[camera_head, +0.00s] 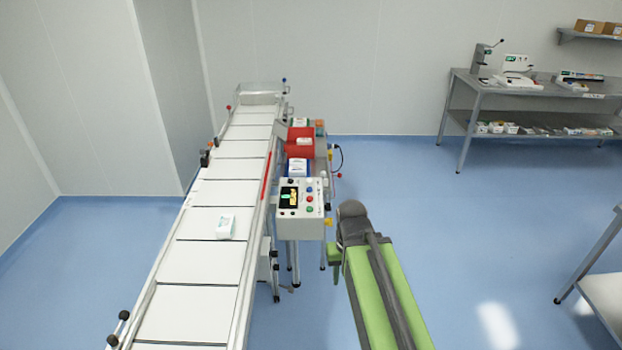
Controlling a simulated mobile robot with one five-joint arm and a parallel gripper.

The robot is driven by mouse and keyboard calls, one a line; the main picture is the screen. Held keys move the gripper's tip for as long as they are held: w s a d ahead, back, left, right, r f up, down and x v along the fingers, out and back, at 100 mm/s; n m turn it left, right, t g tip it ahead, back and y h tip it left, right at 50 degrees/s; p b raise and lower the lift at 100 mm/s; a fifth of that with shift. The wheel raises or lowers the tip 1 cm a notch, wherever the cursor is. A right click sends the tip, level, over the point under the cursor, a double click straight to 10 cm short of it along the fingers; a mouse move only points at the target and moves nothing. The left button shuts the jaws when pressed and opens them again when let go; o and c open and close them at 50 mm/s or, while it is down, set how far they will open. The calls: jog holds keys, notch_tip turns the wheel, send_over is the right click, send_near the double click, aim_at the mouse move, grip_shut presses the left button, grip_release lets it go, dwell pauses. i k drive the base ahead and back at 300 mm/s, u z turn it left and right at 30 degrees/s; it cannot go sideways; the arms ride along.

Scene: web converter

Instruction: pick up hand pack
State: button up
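My green and dark grey arm reaches up from the bottom edge, right of the conveyor and clearly apart from the pack. No gripper fingers can be made out in this view. Nothing is seen touching the pack.
Side rails edge the conveyor. A grey workbench (530,92) stands at the back right, another table (606,290) at the right edge. Blue floor between is clear.

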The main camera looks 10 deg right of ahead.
aim_at(294, 172)
jog(key=u, duration=0.15)
jog(key=i, duration=0.9)
jog(key=k, duration=0.5)
jog(key=z, duration=0.85)
jog(key=i, duration=2.7)
jog(key=u, duration=1.05)
